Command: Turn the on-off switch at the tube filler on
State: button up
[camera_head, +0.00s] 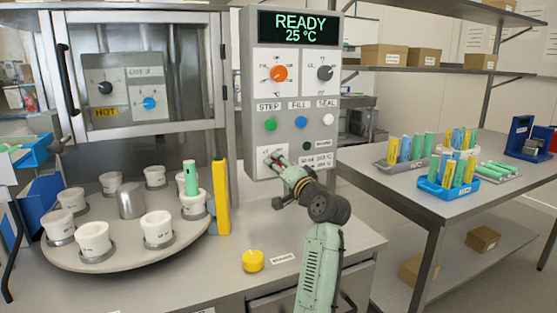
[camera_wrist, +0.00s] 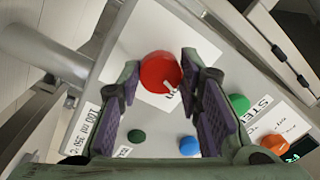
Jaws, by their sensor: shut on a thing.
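The tube filler's control panel (camera_head: 292,134) stands upright, with a display (camera_head: 299,27) reading READY 25 °C. My gripper (camera_head: 279,164) is at the panel's lower left, on the white label area below the green STEP button. In the wrist view, a round red knob (camera_wrist: 160,71) with a pale pointer mark lies between the fingertips of my gripper (camera_wrist: 158,66). The fingers are shut on the knob from both sides.
Around the gripper sit the green STEP button (camera_head: 270,125), blue FILL button (camera_head: 301,122) and a small dark green button (camera_head: 307,146). A round turntable with white cups (camera_head: 94,239) stands left. A yellow button (camera_head: 253,260) is on the bench below. Tube racks (camera_head: 439,188) stand right.

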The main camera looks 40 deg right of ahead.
jog(key=shift+m+p, duration=0.8)
jog(key=shift+m, duration=0.5)
jog(key=o, duration=1.2)
jog(key=v, duration=1.2)
jog(key=shift+f, duration=0.1)
